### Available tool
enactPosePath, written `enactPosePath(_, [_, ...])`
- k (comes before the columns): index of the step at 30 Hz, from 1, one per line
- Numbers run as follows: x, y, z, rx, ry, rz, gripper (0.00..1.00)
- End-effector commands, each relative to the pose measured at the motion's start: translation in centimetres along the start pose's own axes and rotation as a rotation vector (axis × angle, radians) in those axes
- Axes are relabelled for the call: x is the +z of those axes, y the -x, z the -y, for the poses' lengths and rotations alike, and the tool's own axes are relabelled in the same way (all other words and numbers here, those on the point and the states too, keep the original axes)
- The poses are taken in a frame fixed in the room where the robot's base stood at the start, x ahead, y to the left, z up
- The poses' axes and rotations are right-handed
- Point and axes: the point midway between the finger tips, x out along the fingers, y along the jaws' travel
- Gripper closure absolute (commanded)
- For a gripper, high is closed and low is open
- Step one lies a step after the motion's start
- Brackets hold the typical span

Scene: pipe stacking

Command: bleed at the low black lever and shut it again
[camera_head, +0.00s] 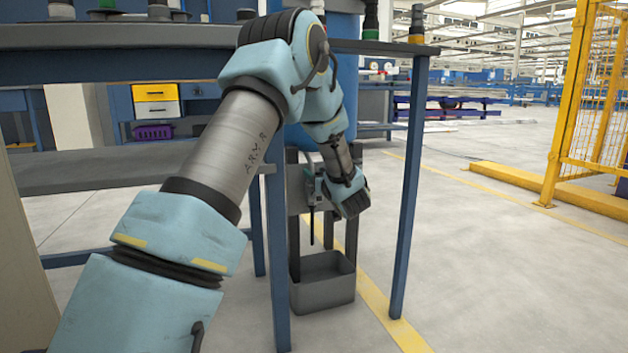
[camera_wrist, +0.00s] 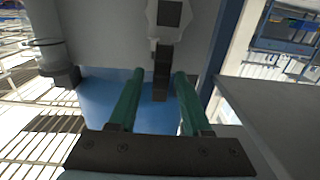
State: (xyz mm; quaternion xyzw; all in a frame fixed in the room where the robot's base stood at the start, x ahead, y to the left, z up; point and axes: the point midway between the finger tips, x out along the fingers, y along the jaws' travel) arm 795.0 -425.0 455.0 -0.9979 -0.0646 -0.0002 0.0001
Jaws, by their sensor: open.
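The black lever (camera_wrist: 161,78) shows in the wrist view, running down from a pale grey valve fitting (camera_wrist: 150,14) with a dark square face. My gripper (camera_wrist: 158,74) is open, with two green fingers. In the picture the lever's end lies between the fingertips, nearer the right one. I see no clear contact and cannot tell how deep it sits between them. In the head view my gripper (camera_head: 317,190) is beside the low front of the blue tank (camera_head: 300,142), largely hidden by my wrist.
A grey open bin (camera_head: 322,285) stands on the floor below my gripper. Blue table legs (camera_head: 408,190) rise close to my arm on the right. A workbench is at the left. A yellow fence (camera_head: 590,100) stands farther right, with clear floor between.

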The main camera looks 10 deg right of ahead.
Motion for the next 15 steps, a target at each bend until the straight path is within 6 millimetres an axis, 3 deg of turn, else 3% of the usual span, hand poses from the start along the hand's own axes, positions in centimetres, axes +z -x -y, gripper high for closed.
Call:
enactPosePath(6, [0.0,-1.5,0.0,0.0,0.001,0.0,0.51])
enactPosePath(14, [-0.1,-1.6,0.0,0.001,0.0,0.0,0.51])
enactPosePath(15, [-0.1,-1.6,0.0,0.001,0.0,0.0,0.55])
